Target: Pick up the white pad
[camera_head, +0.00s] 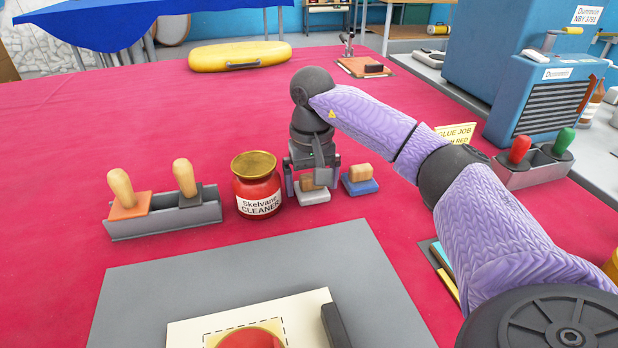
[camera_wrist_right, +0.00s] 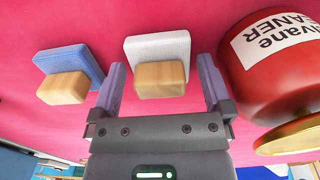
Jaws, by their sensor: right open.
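The white pad (camera_head: 313,197) has a wooden block grip on top and lies on the red tabletop, between the red jar and the blue pad. In the right wrist view the white pad (camera_wrist_right: 157,46) shows with its wooden block (camera_wrist_right: 160,80) between the fingers. My right gripper (camera_head: 312,186) points down over it, open, with one finger on each side of the block and a gap on both sides. It also shows in the right wrist view (camera_wrist_right: 161,88). My left gripper is not in view.
A blue pad (camera_head: 361,187) with a wooden block stands close on the right. A red jar (camera_head: 257,184) labelled cleaner stands close on the left. A grey tray (camera_head: 162,223) holds two wooden-handled tools. A grey mat (camera_head: 130,290) lies in front.

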